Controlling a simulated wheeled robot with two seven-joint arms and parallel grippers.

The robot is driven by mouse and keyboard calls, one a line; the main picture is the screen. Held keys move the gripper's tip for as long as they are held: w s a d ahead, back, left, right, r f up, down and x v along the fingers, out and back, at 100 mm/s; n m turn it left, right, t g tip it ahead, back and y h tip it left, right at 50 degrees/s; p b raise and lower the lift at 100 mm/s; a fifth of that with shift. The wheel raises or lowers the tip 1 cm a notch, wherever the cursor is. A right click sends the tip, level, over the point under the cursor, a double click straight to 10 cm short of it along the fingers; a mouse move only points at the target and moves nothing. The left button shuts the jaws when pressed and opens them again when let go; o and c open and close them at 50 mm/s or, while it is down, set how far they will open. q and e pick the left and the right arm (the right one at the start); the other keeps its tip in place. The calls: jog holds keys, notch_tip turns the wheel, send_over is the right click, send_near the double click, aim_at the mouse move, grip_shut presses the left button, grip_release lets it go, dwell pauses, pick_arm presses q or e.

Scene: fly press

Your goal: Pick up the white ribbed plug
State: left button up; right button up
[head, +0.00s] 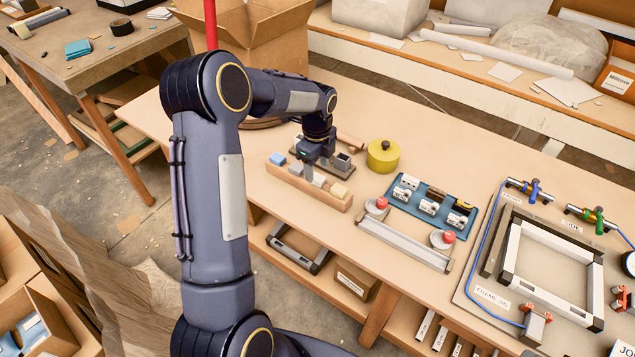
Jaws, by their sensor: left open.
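A wooden rack (310,194) on the bench holds a row of small plugs. A blue plug (277,158) is at its left end and a cream plug (339,190) at its right end. Pale plugs (319,181) sit between them; ribs are too small to make out, so I cannot tell which is the white ribbed one. My left gripper (312,169) is open and points down over the middle of the rack, its fingers close to the pale plugs and partly hiding them. I cannot tell whether they touch. My right gripper is not in view.
Behind the rack is a dark tray (342,162) with grey parts. A yellow round pot (383,156) and a blue tray (420,224) of small parts stand to the right.

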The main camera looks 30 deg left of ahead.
aim_at(317, 177)
pick_arm(q)
notch_tip(317, 177, down, 4)
jog(key=shift+r, duration=0.15)
jog(key=c, duration=1)
jog(key=shift+r, duration=0.15)
